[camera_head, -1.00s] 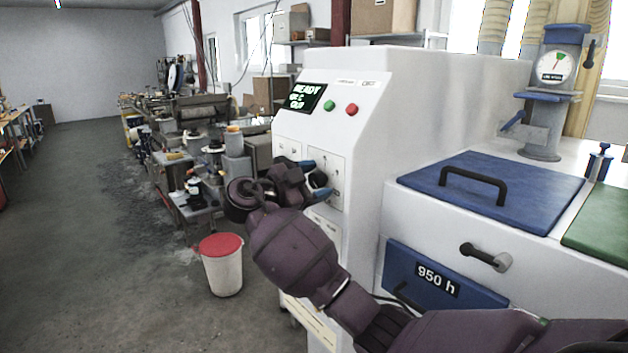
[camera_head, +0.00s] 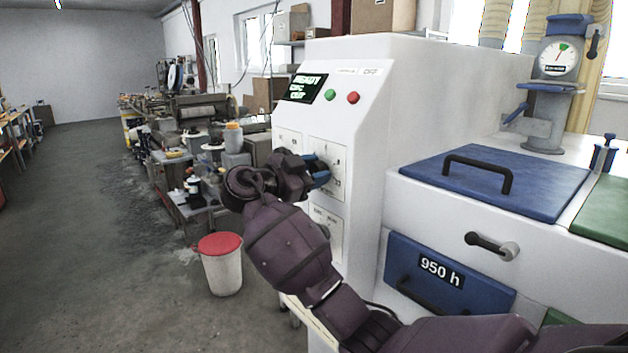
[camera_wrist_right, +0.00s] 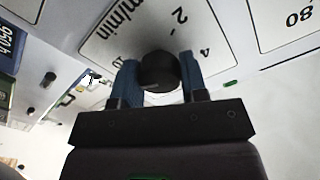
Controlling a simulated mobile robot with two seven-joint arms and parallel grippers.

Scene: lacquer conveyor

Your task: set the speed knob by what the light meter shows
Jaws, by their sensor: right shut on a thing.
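The speed knob (camera_wrist_right: 158,72) is a round black knob on a white panel marked m/min, with 2 and 4 around it in the right wrist view. My right gripper (camera_wrist_right: 158,80) is shut on it, one blue finger on each side. In the head view my right gripper (camera_head: 318,172) is at the middle panel of the white cabinet (camera_head: 345,110), and the knob is hidden behind it. The light meter (camera_head: 558,60) has a white round dial with a green sector and stands on a grey-blue post at the upper right. Its reading is too small to tell. My left gripper is not in view.
The cabinet has a green-lettered display (camera_head: 305,88) and a green button (camera_head: 330,95) and red button (camera_head: 353,97). A blue lid (camera_head: 500,182) and a drawer labelled 950 h (camera_head: 440,270) are at the right. A red-lidded bin (camera_head: 220,265) stands on the floor.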

